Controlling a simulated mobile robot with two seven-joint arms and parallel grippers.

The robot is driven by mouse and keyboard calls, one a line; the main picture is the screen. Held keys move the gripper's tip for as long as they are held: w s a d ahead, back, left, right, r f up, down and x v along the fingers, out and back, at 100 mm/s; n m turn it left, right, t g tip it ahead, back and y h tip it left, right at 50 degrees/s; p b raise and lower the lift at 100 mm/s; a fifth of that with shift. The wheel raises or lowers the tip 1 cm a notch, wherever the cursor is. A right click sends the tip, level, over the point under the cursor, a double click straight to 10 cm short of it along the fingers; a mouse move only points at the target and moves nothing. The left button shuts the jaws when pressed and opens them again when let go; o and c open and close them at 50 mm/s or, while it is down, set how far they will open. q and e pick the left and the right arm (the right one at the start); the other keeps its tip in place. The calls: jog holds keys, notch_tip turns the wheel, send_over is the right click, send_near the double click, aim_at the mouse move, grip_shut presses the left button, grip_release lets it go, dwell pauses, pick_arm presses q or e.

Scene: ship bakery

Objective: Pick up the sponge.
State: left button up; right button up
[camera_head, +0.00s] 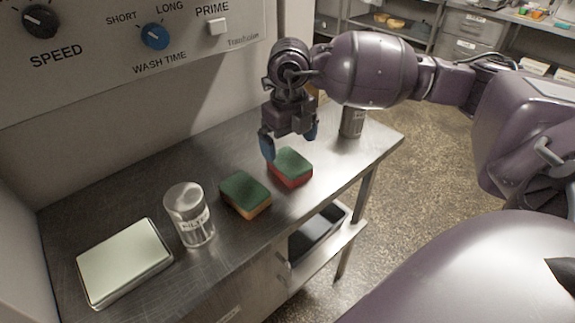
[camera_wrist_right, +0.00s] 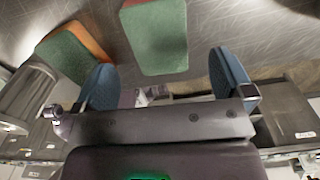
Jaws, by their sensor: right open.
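Two sponges with green tops lie on the metal counter (camera_head: 110,200). One has a red lower layer (camera_head: 291,168); the other, to its left, has an orange-yellow lower layer (camera_head: 245,195). My right gripper (camera_head: 290,144) is open and empty, pointing down just behind and above the red-sided sponge. In the right wrist view my blue fingers (camera_wrist_right: 164,80) stand apart, with one green-topped sponge (camera_wrist_right: 155,38) ahead between them and another green-topped sponge (camera_wrist_right: 68,53) to the left. My left gripper is not in view.
Another metal container (camera_head: 352,122) stands near the counter's right end. A control panel (camera_head: 130,45) is behind. A dark tray (camera_head: 318,232) sits on a lower shelf.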

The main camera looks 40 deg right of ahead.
aim_at(289, 161)
jog(key=shift+s+f+b, duration=0.1)
jog(key=shift+f+b, duration=0.35)
jog(key=shift+f, duration=2.5)
jog(key=shift+c, duration=0.3)
jog(key=c, duration=0.9)
